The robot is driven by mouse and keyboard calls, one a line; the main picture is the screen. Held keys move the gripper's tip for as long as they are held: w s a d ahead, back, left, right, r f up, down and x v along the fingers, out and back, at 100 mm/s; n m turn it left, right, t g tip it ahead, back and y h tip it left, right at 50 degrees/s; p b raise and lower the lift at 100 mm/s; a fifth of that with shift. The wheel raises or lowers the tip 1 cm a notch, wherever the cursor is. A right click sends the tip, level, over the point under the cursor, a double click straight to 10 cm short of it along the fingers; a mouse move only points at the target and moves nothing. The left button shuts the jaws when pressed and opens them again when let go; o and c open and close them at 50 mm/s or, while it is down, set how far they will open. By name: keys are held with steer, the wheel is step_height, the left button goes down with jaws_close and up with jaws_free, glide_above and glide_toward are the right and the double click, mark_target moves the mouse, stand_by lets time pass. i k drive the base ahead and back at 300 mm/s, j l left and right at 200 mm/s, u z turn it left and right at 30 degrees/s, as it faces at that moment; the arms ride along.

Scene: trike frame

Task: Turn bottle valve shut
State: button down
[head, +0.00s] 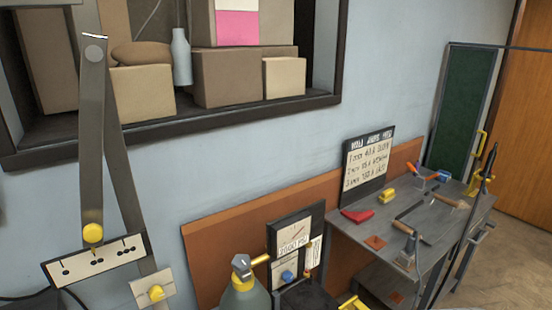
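The grey-green bottle (246,299) stands at the bottom middle of the head view, cut off by the lower edge. Its valve (241,266) sits on top and looks grey with a dark mark. A blue knob (288,276) is on the lower part of that panel. I cannot tell from this view whether the valve is open or shut. My gripper is not in view.
A grey workbench (350,234) with hand tools and a sign (369,160) stands at the right. A dark shelf (180,126) with boxes is on the wall. Grey bars with a switch plate (97,260) rise at the left. Floor (515,262) shows at lower right.

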mark_target(240, 263)
steer(key=i+u, duration=0.15)
steer(key=u, duration=0.7)
